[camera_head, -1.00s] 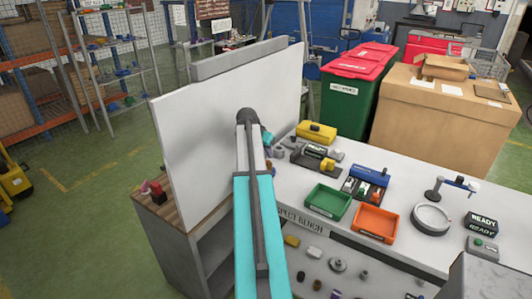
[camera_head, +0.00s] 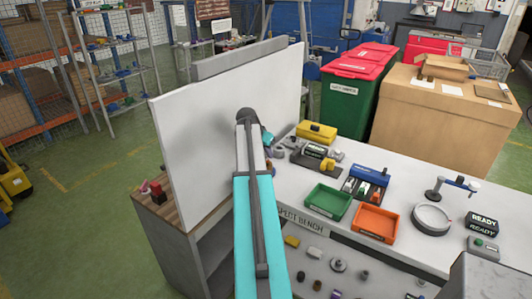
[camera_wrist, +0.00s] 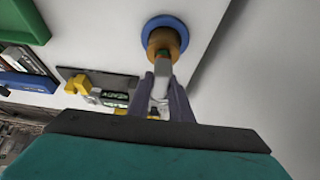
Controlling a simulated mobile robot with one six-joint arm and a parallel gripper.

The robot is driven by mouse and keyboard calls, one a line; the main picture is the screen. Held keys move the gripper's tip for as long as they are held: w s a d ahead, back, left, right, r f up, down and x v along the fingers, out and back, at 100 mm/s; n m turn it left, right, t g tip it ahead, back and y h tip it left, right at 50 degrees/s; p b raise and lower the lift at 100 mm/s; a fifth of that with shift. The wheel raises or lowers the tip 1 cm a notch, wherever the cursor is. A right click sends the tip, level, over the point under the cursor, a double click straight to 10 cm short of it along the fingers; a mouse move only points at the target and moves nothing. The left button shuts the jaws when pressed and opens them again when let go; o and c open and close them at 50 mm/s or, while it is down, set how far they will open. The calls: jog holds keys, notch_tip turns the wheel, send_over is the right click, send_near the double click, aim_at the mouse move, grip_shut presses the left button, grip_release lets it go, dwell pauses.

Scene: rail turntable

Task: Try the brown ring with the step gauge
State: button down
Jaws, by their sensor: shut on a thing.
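In the wrist view my gripper (camera_wrist: 160,98) is shut on a slim pale grey piece (camera_wrist: 162,78), likely the step gauge. The far end of this piece meets the orange-brown ring (camera_wrist: 154,39), where a bit of green shows. I cannot tell whether the end is inside the ring or only in front of it. A wider blue ring or disc (camera_wrist: 150,24) shows directly behind the brown ring. In the head view my arm hides the gripper's fingers and the brown ring.
The white bench holds a green tray (camera_head: 312,207), an orange tray (camera_head: 392,232), a blue-topped rack (camera_head: 371,172) and a yellow box (camera_head: 317,128). A tall white panel (camera_head: 203,150) stands left of my arm. In the wrist view a dark plate (camera_wrist: 122,81) carries a yellow part (camera_wrist: 76,84).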

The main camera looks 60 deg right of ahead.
jog(key=shift+f, duration=0.15)
dwell(0.6)
jog(key=c, duration=1.5)
grip_release()
jog(key=shift+c, duration=0.2)
jog(key=b+v, duration=0.4)
jog(key=v, duration=0.9)
jog(key=shift+a+r, duration=0.2)
jog(key=shift+r, duration=0.15)
